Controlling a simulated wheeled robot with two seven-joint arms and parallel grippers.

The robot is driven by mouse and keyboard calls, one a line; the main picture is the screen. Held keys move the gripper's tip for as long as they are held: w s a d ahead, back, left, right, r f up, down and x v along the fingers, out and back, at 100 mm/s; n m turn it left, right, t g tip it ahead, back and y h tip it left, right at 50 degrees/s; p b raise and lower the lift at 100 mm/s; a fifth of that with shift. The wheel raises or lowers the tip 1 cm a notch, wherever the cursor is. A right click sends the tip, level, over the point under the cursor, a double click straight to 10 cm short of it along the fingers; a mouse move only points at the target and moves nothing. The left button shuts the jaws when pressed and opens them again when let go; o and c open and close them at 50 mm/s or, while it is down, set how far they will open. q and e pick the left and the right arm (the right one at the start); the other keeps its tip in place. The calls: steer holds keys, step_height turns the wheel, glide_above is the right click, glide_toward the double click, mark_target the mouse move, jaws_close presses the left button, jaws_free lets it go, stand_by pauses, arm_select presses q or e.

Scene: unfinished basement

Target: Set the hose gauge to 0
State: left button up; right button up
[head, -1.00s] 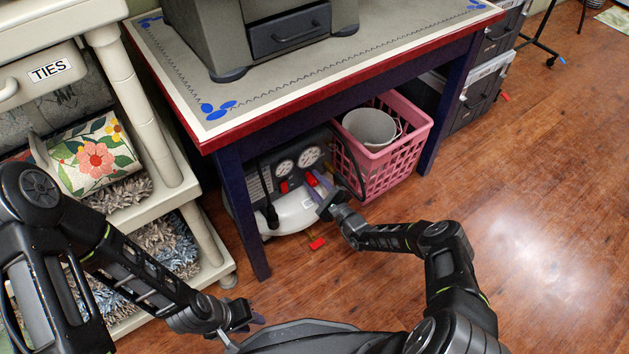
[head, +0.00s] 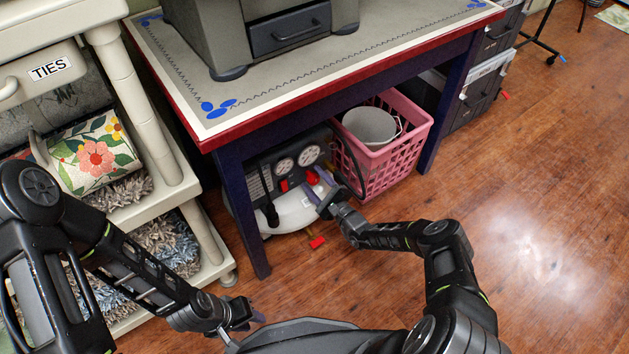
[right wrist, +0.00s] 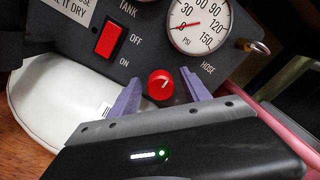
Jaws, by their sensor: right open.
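The air compressor, with a white tank (head: 293,214) and dark panel, stands under the table. The hose gauge (head: 309,156) is the right of two dials. In the right wrist view the hose gauge (right wrist: 200,22) has its red needle pointing left, near the low end of the scale; the exact value is hard to read. A red round knob (right wrist: 160,85) sits below it. My right gripper (right wrist: 160,77) is open, its purple fingers on either side of the knob with gaps showing. My left gripper (head: 257,319) is low at the front, away from the compressor; its jaw gap is unclear.
The table (head: 270,107) overhangs the compressor, with a dark blue leg (head: 246,225) in front at left. A pink basket (head: 395,165) holding a grey bucket (head: 370,126) stands close at right. A red switch (right wrist: 109,38) is left of the knob. The floor at right is clear.

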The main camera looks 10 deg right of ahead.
steer(key=shift+s+d, duration=0.25)
steer(key=shift+s, duration=0.15)
steer(key=p+v, duration=0.2)
steer(key=v, duration=0.5)
steer(key=shift+p, duration=0.35)
steer(key=shift+a, duration=0.15)
